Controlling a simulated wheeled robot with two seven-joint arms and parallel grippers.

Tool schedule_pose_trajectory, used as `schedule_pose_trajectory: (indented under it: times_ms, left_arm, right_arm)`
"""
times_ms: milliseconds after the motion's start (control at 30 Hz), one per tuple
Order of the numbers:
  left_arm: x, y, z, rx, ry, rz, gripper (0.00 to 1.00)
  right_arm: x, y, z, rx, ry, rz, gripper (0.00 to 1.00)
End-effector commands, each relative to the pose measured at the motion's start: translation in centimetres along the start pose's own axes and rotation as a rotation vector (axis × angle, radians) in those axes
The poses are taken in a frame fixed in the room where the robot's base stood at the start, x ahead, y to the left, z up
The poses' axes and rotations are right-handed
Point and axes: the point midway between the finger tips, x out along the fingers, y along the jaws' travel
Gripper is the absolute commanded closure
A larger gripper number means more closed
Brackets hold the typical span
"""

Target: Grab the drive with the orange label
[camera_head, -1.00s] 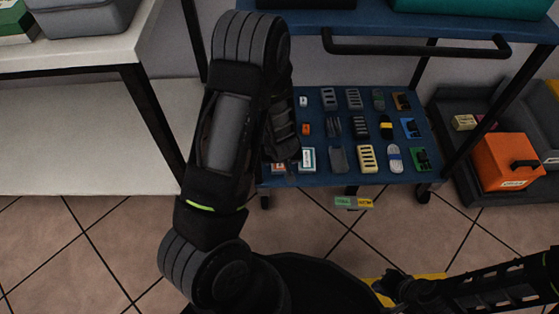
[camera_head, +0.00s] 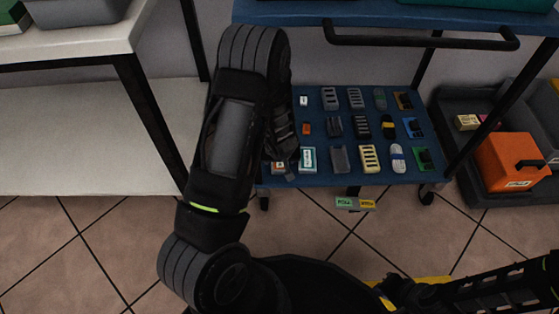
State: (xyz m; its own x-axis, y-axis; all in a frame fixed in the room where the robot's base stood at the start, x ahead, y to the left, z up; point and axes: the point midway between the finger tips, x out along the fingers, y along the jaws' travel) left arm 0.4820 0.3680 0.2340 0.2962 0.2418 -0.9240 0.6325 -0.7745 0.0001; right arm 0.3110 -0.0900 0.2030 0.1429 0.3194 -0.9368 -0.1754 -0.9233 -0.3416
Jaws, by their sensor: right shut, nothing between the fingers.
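A small pale drive (camera_head: 278,167), apparently with an orange-red label, lies at the front left of the blue lower shelf (camera_head: 340,180). My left arm partly covers it. A similar pale drive with a teal label (camera_head: 307,160) lies just right of it. My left gripper (camera_head: 289,172) reaches down beside these two; its fingers are too dark and small to read. I cannot tell whether it touches the drive. My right gripper (camera_head: 385,291) is shut and empty, low at the front right, well apart from the shelf items.
Several small parts fill the shelf in rows, including a yellow-cream block (camera_head: 370,158) and an orange piece (camera_head: 307,129). A black handle bar (camera_head: 425,42) runs above. An orange box (camera_head: 508,160) sits in a grey bin at the right. A white table (camera_head: 75,50) stands left.

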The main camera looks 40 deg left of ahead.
Motion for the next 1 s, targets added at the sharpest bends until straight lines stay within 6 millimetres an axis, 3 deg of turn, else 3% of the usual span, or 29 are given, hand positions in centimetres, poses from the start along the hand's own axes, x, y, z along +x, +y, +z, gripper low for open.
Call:
schedule_pose_trajectory:
  times_ms: [200,867,1000]
  left_arm:
    - [-0.01,-0.01,0.0,0.0,0.0,0.0,0.37]
    - [-0.01,0.0,0.0,0.0,0.0,0.0,0.91]
    - [-0.02,0.01,-0.02,0.0,0.001,0.0,0.92]
  right_arm:
    - [0.0,0.0,0.02,0.0,0.0,0.0,1.0]
    - [0.0,0.01,0.03,0.0,-0.001,0.0,1.0]
    - [0.0,0.01,0.03,0.0,-0.001,0.0,1.0]
